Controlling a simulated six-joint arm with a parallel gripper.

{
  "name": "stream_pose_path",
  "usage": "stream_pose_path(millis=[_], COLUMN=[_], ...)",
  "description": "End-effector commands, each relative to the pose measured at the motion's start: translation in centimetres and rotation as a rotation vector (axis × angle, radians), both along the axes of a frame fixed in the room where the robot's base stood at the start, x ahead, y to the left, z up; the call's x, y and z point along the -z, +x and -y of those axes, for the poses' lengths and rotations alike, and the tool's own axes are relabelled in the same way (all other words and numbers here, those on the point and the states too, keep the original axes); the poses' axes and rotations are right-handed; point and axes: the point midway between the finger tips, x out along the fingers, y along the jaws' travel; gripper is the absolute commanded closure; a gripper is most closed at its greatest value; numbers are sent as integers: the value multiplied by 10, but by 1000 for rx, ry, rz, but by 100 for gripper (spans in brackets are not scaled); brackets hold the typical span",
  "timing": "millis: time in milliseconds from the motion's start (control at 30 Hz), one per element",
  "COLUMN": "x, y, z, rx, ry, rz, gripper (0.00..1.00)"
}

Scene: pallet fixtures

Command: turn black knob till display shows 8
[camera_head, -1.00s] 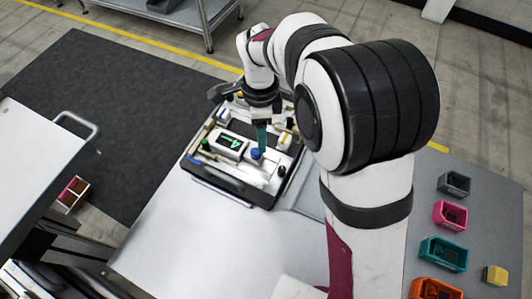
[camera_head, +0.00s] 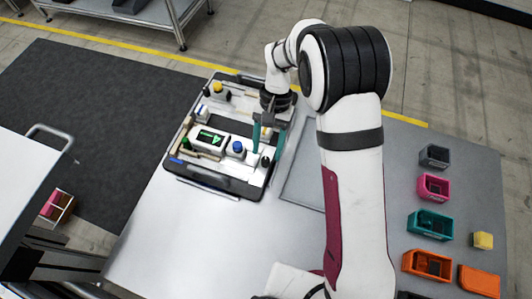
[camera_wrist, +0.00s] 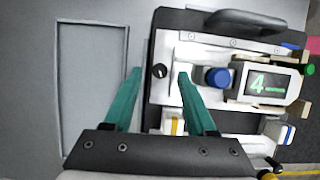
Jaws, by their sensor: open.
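The black knob (camera_wrist: 160,71) is a small round dial with a white mark, on a pale plate at the board's edge. It also shows in the head view (camera_head: 265,161). My gripper (camera_wrist: 159,73) is open, its teal fingers on either side of the knob in the wrist view; I cannot tell how far above it they are. In the head view, my gripper (camera_head: 267,152) hangs at the right side of the board. The display (camera_wrist: 264,83) shows a green 4; it also shows in the head view (camera_head: 208,138).
A blue knob (camera_wrist: 217,76) stands beside the right finger, between the black knob and the display. A green knob (camera_wrist: 310,69) lies past the display. The board has a raised black handle (camera_wrist: 245,20). Several coloured bins, one pink (camera_head: 432,187), stand at the table's right.

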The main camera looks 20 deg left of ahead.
Motion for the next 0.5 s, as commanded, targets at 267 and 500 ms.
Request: stream_pose_path(millis=[267, 500], x=[26, 26], y=[-11, -11], z=[0, 0], rx=[0, 0], ry=[-1, 0], rz=[1, 1], gripper=[44, 47])
